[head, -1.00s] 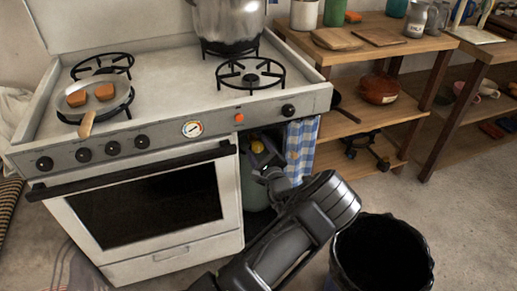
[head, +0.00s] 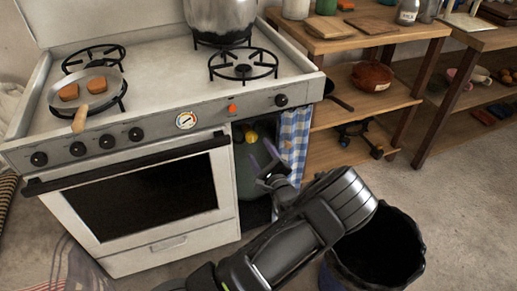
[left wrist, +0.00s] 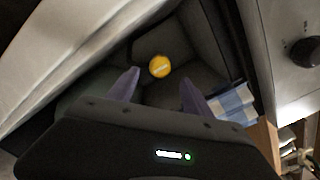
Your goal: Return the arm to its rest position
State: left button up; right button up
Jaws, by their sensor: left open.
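My left gripper (head: 262,155) is in front of the open compartment at the right end of the stove. Its two purplish fingers are apart with nothing between them. In the left wrist view the open fingers (left wrist: 160,92) point toward a round yellow knob (left wrist: 160,66) on a dark green gas bottle, and there is a gap between them and the knob. The gas bottle (head: 249,181) stands inside the compartment, partly hidden by the gripper. My right gripper is not in view.
The white stove (head: 150,75) carries a pan (head: 88,92) with food and a big pot (head: 220,18). A blue checked curtain (head: 295,135) hangs right of the compartment. A black bin (head: 378,250) stands beside my forearm. Wooden shelves (head: 370,98) are at the right.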

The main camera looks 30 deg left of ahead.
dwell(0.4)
pick_arm(q)
jog(key=s+d+f+n+g+h, duration=0.1)
jog(key=s+d+f+n+h, duration=0.15)
jog(key=f, duration=0.35)
jog(key=s+d+f+n+g+h, duration=0.1)
jog(key=s+f+n+g+h, duration=0.1)
jog(key=s+f, duration=0.3)
jog(key=s+d+f+n+g+h, duration=0.1)
jog(key=s+d+f+n+h, duration=0.15)
jog(key=f, duration=0.45)
jog(key=s+d+f+n+g+h, duration=0.2)
jog(key=s+d+f+n+h, duration=0.3)
jog(key=s+d, duration=0.35)
jog(key=s+d+r+n+g+h, duration=0.1)
jog(key=s+d+n+g+h, duration=0.15)
jog(key=s+d, duration=0.5)
jog(key=s+d+r+n+g+h, duration=0.1)
jog(key=s+d+n+h, duration=0.3)
jog(key=d, duration=0.7)
notch_tip(320, 180, up, 18)
jog(key=s+p, duration=0.1)
jog(key=p, duration=1.6)
jog(key=shift+d+r+p, duration=0.2)
jog(key=shift+d+p, duration=0.2)
jog(key=shift+s+m+h, duration=0.1)
jog(key=shift+m+h, duration=0.15)
